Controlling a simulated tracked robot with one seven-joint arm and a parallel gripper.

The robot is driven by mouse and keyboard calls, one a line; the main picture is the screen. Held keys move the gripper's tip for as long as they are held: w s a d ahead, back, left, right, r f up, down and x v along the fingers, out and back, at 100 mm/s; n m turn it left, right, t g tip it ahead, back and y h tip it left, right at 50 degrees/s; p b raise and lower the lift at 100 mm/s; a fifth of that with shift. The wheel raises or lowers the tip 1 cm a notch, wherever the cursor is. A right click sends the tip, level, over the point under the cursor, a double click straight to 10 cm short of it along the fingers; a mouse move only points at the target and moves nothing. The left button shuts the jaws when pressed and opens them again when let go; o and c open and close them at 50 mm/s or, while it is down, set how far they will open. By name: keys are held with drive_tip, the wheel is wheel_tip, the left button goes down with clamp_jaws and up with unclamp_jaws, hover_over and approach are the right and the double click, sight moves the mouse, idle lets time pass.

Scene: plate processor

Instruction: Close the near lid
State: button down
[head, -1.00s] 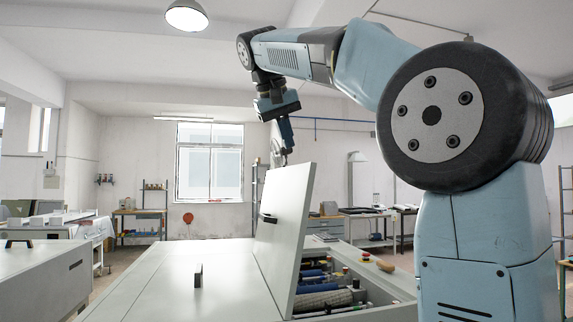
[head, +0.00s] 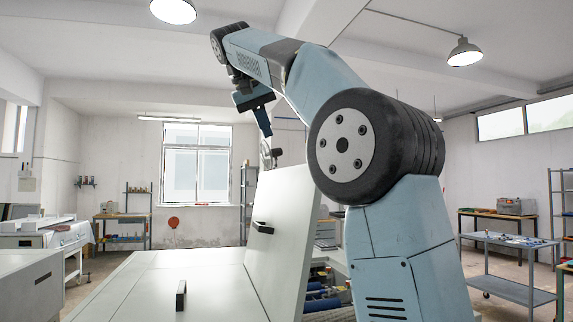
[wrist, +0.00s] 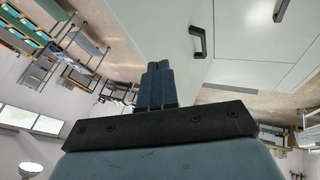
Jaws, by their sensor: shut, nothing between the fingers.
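The raised lid (head: 283,225) is a pale grey panel with a black handle (head: 262,227). It stands steeply open above the machine's inside, where blue rollers (head: 318,300) show. My gripper (head: 270,158) is at the lid's upper edge, near its far top corner; whether it touches is unclear. In the wrist view my gripper's dark blue fingers (wrist: 157,72) are shut together and empty, in front of a pale panel. A dark handle (wrist: 197,42) on that panel lies to the right of the fingertips.
A flat closed panel (head: 150,285) with an upright black handle (head: 181,294) lies left of the raised lid. A metal trolley (head: 507,275) stands on the right. Another pale machine (head: 35,280) is at the left. Shelves and benches line the far wall.

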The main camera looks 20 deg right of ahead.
approach(296, 177)
wheel_tip(296, 177, down, 3)
drive_tip(key=w+a, duration=0.2)
drive_tip(key=shift+w+d+f, duration=0.1)
drive_tip(key=shift+d+f, duration=0.15)
drive_tip(key=shift+d, duration=0.5)
drive_tip(key=shift+s+d+f, duration=0.1)
drive_tip(key=shift+d+f, duration=0.1)
drive_tip(key=shift+d, duration=0.55)
drive_tip(key=shift+w+d+f, duration=0.1)
drive_tip(key=shift+d+f, duration=0.15)
drive_tip(key=shift+d, duration=0.45)
